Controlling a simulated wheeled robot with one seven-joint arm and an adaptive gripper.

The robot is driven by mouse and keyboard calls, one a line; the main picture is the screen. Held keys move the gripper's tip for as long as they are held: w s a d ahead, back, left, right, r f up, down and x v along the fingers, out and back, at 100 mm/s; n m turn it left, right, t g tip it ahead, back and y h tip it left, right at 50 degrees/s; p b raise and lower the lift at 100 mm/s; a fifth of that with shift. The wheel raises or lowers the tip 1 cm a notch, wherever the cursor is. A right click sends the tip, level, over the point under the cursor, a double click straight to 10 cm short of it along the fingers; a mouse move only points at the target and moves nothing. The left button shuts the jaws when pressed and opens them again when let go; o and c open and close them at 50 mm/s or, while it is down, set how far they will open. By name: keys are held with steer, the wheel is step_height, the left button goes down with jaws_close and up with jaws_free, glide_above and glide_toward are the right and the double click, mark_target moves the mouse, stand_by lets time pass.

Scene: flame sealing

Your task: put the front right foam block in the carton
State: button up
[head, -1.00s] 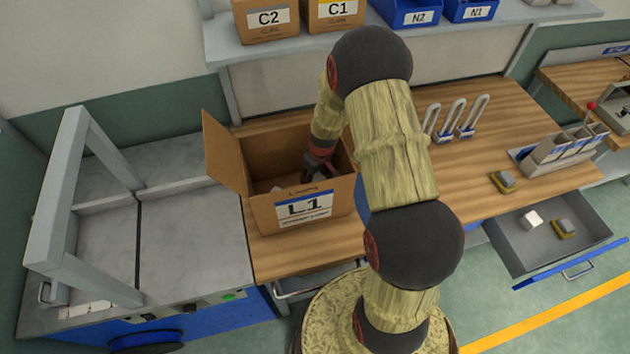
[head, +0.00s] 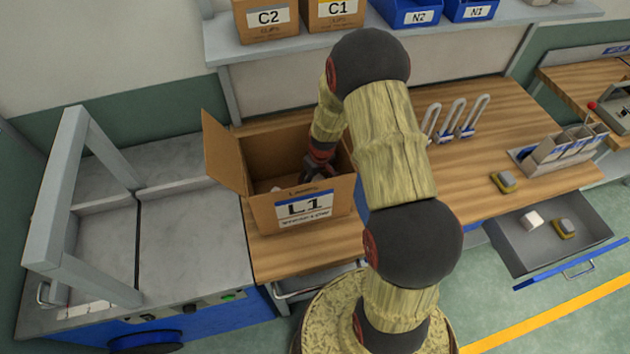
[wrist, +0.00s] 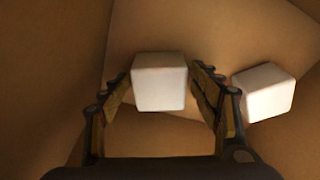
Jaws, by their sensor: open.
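The carton (head: 262,214), brown with an "L1" label and an open flap at its left, stands on the wooden bench. My gripper (head: 306,178) reaches down inside it. In the wrist view my gripper (wrist: 160,92) is open, with a white foam block (wrist: 160,82) between its fingertips; contact with the fingers cannot be told. A second white foam block (wrist: 266,92) lies to the right, beside the right finger, inside the carton. In the head view the carton's front wall and my arm hide most of the inside. Which block is the front right one cannot be told.
An open drawer (head: 520,256) at the right holds a white block (head: 532,220) and a yellow-grey item (head: 564,228). A similar item (head: 503,181) lies on the bench (head: 460,160). Padlock-like hooks (head: 455,120) stand at the back. A grey frame machine (head: 180,240) is left of the carton.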

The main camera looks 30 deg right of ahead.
steer(key=s+a+r+t+p, duration=0.1)
steer(key=s+a+r, duration=0.1)
steer(key=r, duration=1)
steer(key=s+a+r, duration=0.1)
steer(key=a+r, duration=0.2)
steer(key=r, duration=0.9)
steer(key=s+a+r+t, duration=0.1)
steer(key=s+a+r, duration=0.2)
steer(key=s+r, duration=0.3)
steer(key=s+a+r+t, duration=0.1)
steer(key=s+a+r, duration=0.3)
steer(key=s+r, duration=0.2)
steer(key=s+a+r+m, duration=0.1)
steer(key=s+a+r, duration=0.2)
steer(key=s+r, duration=0.2)
steer(key=s, duration=0.3)
steer(key=shift+a+r+t, duration=0.2)
steer(key=shift+r+t, duration=0.2)
steer(key=shift+w, duration=0.1)
